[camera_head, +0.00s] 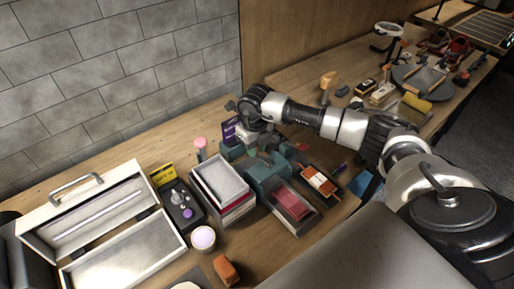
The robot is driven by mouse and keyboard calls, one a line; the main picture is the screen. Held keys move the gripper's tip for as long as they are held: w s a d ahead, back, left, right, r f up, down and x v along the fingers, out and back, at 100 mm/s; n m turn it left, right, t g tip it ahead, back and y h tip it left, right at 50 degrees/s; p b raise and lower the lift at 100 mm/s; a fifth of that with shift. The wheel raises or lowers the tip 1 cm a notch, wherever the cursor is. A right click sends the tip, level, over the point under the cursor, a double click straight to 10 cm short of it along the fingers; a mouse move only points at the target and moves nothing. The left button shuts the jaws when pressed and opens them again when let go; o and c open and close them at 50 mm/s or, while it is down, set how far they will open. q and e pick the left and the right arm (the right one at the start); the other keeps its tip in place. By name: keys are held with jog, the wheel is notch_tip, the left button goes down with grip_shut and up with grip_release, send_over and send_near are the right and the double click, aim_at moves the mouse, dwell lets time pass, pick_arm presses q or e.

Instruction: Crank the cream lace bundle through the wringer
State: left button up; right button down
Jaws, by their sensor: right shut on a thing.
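My right arm reaches in from the right, and its right gripper (268,143) is over the back of a teal device (267,173) that looks like the wringer. The gripper is shut on a small part there that looks like the crank handle, mostly hidden by the gripper itself. I cannot make out the cream lace bundle; it may be hidden in or behind the wringer. My left gripper is not in view.
An open white case (115,225), a stack of trays (222,180), a dark box with a red block (291,203), a small round jar (203,238) and an orange block (226,269) crowd the wooden bench. A round grey mat (440,84) lies at the far right.

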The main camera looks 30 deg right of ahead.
jog(key=s+a+n+b, duration=0.1)
jog(key=n+b, duration=0.2)
jog(key=s+a+n+b, duration=0.1)
jog(key=n+b, duration=0.2)
jog(key=n, duration=0.1)
jog(key=s+a+n+b, duration=0.1)
jog(key=n+b, duration=0.2)
jog(key=n, duration=0.1)
jog(key=shift+a+f, duration=0.2)
jog(key=s+n+b, duration=0.1)
jog(key=n+b, duration=0.1)
jog(key=s+n+b, duration=0.1)
jog(key=n+b, duration=0.1)
jog(key=n, duration=0.1)
jog(key=shift+s+a+b, duration=0.1)
jog(key=shift+s+b, duration=0.1)
jog(key=shift+b, duration=0.2)
jog(key=n+b, duration=0.1)
jog(key=s+n+b, duration=0.1)
jog(key=n, duration=0.1)
jog(key=shift+s+r, duration=0.1)
jog(key=shift+s, duration=0.05)
jog(key=shift+s+d+r+n+b, duration=0.1)
jog(key=shift+s+d+n+b, duration=0.1)
jog(key=shift+n+b, duration=0.35)
jog(key=shift+s+d+n+b, duration=0.15)
jog(key=shift+n+b, duration=0.3)
jog(key=shift+n, duration=0.1)
